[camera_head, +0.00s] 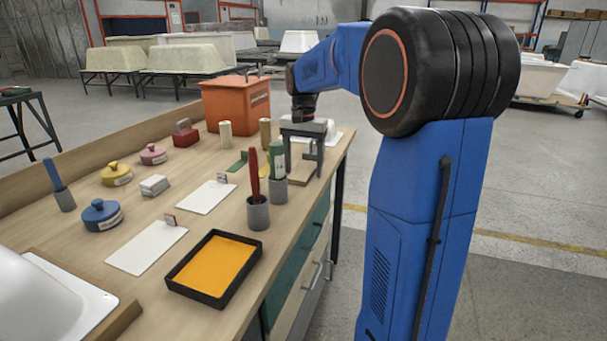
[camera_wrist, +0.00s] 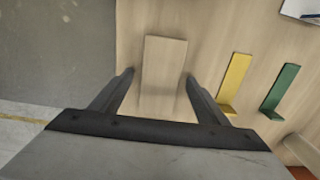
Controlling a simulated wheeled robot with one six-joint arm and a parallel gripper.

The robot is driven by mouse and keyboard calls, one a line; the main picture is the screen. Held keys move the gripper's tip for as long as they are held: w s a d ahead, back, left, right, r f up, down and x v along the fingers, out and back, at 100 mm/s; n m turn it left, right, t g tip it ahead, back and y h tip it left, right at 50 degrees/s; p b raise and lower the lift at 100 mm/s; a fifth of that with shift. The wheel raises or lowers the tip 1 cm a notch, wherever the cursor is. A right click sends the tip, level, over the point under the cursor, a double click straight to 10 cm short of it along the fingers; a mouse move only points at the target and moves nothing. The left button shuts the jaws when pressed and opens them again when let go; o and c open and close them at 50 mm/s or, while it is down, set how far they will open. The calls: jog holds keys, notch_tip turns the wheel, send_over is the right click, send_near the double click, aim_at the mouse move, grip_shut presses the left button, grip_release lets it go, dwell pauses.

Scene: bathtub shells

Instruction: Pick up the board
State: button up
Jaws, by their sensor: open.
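The board (camera_wrist: 164,68) is a plain light-wood rectangle lying flat on the wooden bench. In the wrist view it lies between the two fingers of my gripper (camera_wrist: 160,76), with a gap on each side. In the head view my gripper (camera_head: 303,172) points down over the bench's right edge, its fingers apart and empty. The board (camera_head: 301,181) shows there partly, low between the fingers. The wrist view does not show clearly how high the fingertips are above the bench.
A yellow L-shaped piece (camera_wrist: 235,82) and a green one (camera_wrist: 280,87) lie right of the board in the wrist view. In the head view, cups holding a red-handled tool (camera_head: 254,180) and a green-and-white tool (camera_head: 277,162) stand close by. An orange bin (camera_head: 235,103) stands behind.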

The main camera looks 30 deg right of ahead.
jog(key=c, duration=1.2)
